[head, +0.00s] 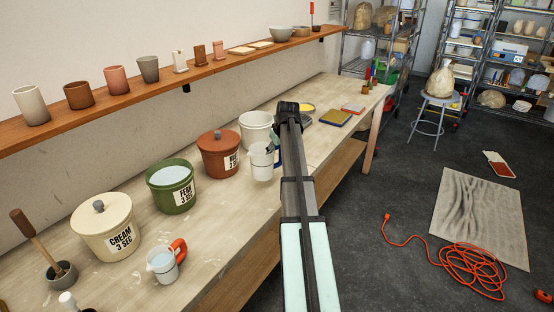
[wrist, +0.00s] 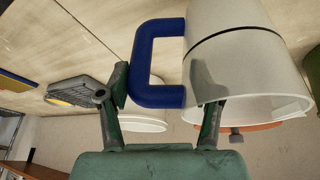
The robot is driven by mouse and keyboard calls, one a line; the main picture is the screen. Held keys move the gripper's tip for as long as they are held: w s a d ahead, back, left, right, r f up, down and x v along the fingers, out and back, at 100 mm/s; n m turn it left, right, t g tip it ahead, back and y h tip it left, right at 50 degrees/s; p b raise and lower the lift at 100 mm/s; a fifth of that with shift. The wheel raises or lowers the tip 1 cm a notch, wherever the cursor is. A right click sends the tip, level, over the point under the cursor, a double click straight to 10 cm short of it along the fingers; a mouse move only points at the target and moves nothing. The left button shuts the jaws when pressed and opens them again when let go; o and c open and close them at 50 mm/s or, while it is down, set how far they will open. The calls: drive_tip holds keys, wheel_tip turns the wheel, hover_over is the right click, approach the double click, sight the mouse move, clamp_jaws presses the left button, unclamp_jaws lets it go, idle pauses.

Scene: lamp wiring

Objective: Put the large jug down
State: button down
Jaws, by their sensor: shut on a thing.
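The large jug (head: 261,161) is pale grey-white with a blue handle. In the head view it is upright over the workbench, right of the red-brown bucket and in front of a white bucket. In the wrist view the jug (wrist: 235,60) fills the upper right, with its blue handle (wrist: 158,98) between my fingers. My gripper (wrist: 163,95) is shut on the handle. In the head view my arm hides most of the gripper and the handle. I cannot tell whether the jug's base touches the bench.
The workbench (head: 225,235) holds a red-brown bucket (head: 220,158), a white bucket (head: 252,124), a green bucket (head: 172,198), a cream lidded bucket (head: 107,235) and a small orange-handled jug (head: 163,267). Bare bench lies in front of the buckets. A shelf (head: 120,91) with pots runs above.

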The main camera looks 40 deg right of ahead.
sight(277, 163)
drive_tip(key=shift+f+p, duration=0.55)
drive_tip(key=shift+f, duration=2.1)
drive_tip(key=shift+f, duration=0.1)
drive_tip(key=shift+c, duration=1)
unclamp_jaws()
drive_tip(key=shift+r, duration=0.2)
drive_tip(key=b+v, duration=0.2)
drive_tip(key=v, duration=1)
drive_tip(key=shift+b, duration=0.4)
